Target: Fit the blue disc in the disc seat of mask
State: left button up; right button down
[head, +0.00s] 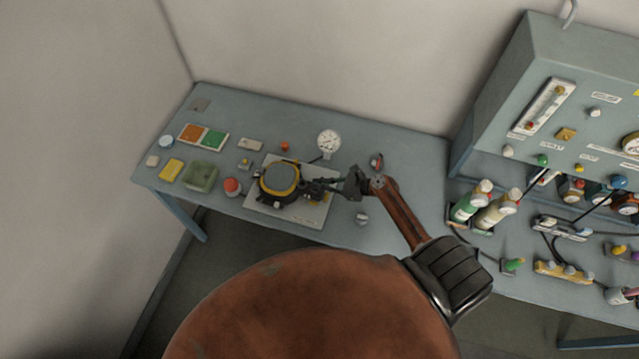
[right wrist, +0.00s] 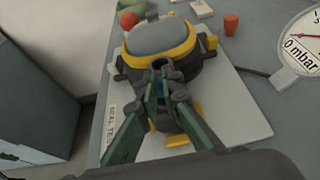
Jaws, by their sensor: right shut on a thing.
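The mask (head: 279,181), dark with a yellow rim and a grey visor, lies on a pale board (head: 318,214) on the bench. It also shows in the right wrist view (right wrist: 162,40). My right gripper (head: 318,186) reaches in from the right to the mask's near right side. In the right wrist view its green-sided fingers (right wrist: 166,92) are closed at the dark mount on the mask's front. A small blue part, the blue disc (right wrist: 166,86), shows between the fingertips, mostly hidden by them. I cannot tell whether it is seated. My left gripper is out of view.
A round gauge (head: 329,142) stands behind the board. Bottles (head: 470,201) and a tall panel (head: 550,110) stand right. A small knob (head: 362,218) sits near the front edge.

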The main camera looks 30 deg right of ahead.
jog(key=shift+f+b, duration=0.55)
jog(key=shift+f, duration=0.45)
jog(key=c, duration=2)
grip_release()
jog(key=shift+s, duration=0.1)
jog(key=v, duration=1.2)
jog(key=shift+r, duration=0.1)
